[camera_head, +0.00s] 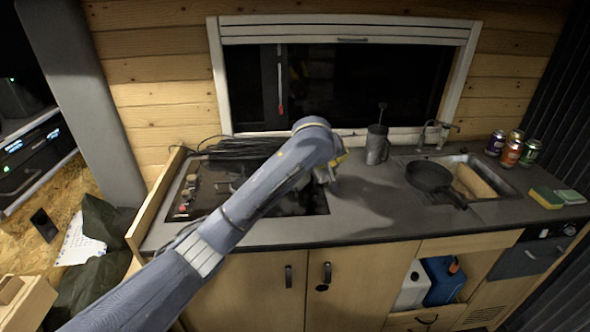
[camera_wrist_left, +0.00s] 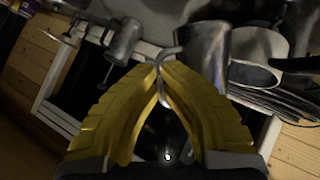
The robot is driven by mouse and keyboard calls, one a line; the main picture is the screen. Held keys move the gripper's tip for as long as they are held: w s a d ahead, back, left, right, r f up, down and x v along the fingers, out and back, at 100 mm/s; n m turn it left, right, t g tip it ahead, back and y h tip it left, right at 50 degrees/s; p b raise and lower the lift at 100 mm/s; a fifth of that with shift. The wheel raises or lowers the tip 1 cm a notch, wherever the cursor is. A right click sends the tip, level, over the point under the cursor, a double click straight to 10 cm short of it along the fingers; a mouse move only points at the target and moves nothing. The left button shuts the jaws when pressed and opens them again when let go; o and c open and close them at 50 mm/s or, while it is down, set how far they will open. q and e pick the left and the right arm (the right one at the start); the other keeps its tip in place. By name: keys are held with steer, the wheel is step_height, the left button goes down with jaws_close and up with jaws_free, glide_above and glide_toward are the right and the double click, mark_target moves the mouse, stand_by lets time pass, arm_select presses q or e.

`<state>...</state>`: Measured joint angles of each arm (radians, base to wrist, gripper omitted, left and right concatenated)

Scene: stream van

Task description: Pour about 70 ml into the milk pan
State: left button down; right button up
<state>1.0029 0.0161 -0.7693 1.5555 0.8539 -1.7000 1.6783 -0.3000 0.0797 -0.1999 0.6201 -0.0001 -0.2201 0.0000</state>
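My left gripper (camera_wrist_left: 163,68) has its yellow fingers closed together at the tips on the thin wire handle of a metal jug (camera_wrist_left: 205,55). In the head view this gripper (camera_head: 330,168) is over the right part of the stove, and my arm hides most of the jug. A light metal pan (camera_wrist_left: 250,72) with a dark handle, seemingly the milk pan, shows just beside the jug in the left wrist view, partly behind it. In the head view the arm covers that area. I cannot see any liquid or how far the jug is tilted. My right gripper is not in view.
A metal mug (camera_head: 377,150) with a utensil in it stands right of the gripper, by the window. A dark frying pan (camera_head: 429,176) rests at the sink (camera_head: 490,178). Several cans (camera_head: 511,152) and sponges (camera_head: 546,198) are far right. The counter before the mug is clear.

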arm_select(q)
steer(key=shift+d, duration=0.1)
stand_by(0.6)
steer(key=shift+s+d+f+m+t+y+b, duration=0.3)
steer(key=shift+s+d+f+b, duration=0.1)
steer(key=shift+d+f+b, duration=0.15)
steer(key=s+d+f+m+t+y+b, duration=0.2)
steer(key=d+f+m+t+b, duration=0.1)
steer(key=f+b, duration=0.1)
steer(key=shift+s+d+f+y, duration=0.3)
steer(key=shift+f, duration=0.45)
